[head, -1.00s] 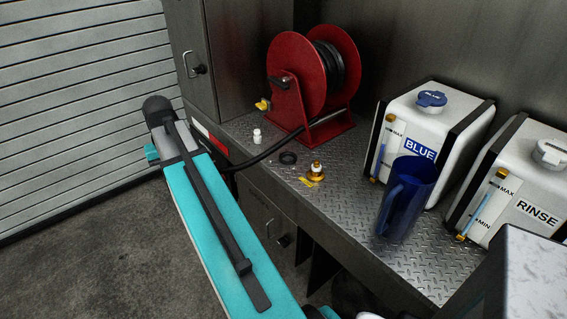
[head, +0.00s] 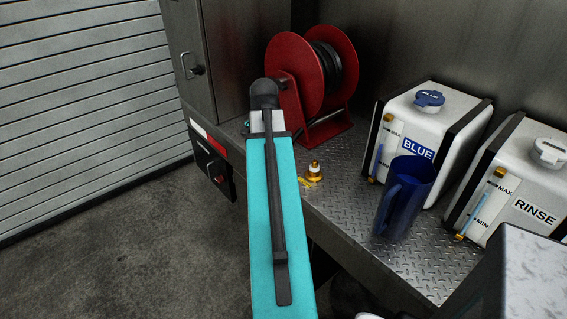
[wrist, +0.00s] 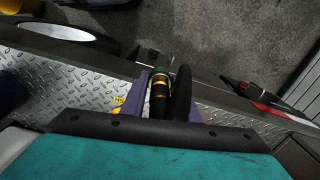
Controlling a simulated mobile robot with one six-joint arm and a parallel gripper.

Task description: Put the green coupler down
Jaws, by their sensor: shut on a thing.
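In the wrist view my gripper (wrist: 161,84) is shut on a dark cylindrical piece with gold bands and a dim greenish end, which I take as the green coupler (wrist: 158,92). It hangs over the diamond-plate deck (wrist: 85,80), near its edge. I cannot tell whether it touches the deck. In the head view my arm hides the gripper and the coupler. A brass fitting (head: 313,173) stands upright on the deck (head: 345,205) to the right of my arm, with a yellow label (head: 304,184) beside it.
The red hose reel (head: 298,75) stands behind my arm. A blue jug (head: 405,200), the BLUE tank (head: 430,115) and the RINSE tank (head: 515,190) stand on the right. A cabinet (head: 205,60) rises at the back left. Open deck lies between the fitting and the jug.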

